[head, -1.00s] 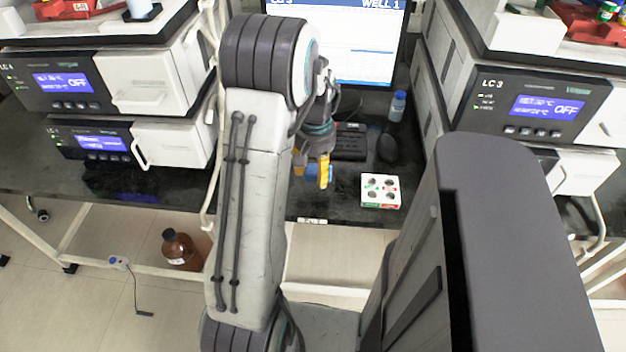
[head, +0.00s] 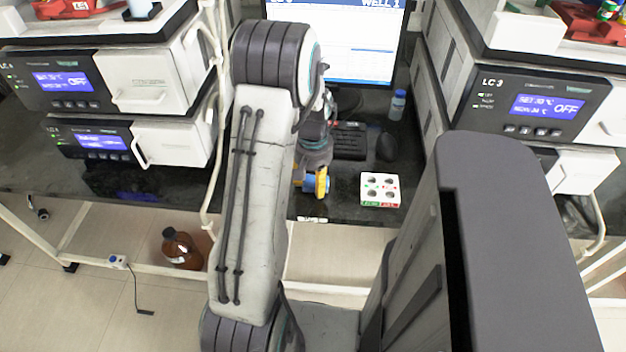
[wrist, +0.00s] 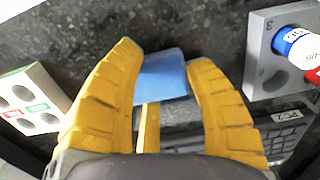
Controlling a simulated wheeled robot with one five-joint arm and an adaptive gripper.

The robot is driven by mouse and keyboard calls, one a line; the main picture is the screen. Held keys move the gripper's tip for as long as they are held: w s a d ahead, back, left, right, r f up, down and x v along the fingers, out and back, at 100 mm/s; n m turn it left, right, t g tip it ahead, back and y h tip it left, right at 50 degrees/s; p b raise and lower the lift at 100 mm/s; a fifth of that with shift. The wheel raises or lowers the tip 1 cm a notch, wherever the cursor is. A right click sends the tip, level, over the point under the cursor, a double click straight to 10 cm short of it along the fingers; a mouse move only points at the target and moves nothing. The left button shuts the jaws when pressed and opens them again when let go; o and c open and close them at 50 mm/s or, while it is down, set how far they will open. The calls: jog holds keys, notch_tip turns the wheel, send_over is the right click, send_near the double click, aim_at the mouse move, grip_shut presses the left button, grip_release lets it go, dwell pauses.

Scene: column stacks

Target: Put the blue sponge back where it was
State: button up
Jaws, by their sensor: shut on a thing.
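My gripper (head: 312,184) is low over the front part of the dark bench, in front of the keyboard. Its yellow fingers are closed on the blue sponge (head: 308,185). In the wrist view the blue sponge (wrist: 162,77) sits between the two fingertips of my gripper (wrist: 163,82), and its far face sticks out past them. The fingers hide the sponge's sides. I cannot tell whether the sponge touches the bench.
A white rack with holes (head: 380,190) stands to the right of my gripper. The wrist view shows a grey block (wrist: 266,66) holding blue and red capped vials. A keyboard (head: 349,142), mouse (head: 386,147) and blue-capped bottle (head: 397,106) stand further back.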

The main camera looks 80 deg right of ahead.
aim_at(313, 181)
jog(key=o, duration=1.2)
jog(key=shift+c, duration=0.2)
notch_tip(313, 181, up, 12)
jog(key=shift+r+p, duration=0.15)
jog(key=shift+p, duration=0.3)
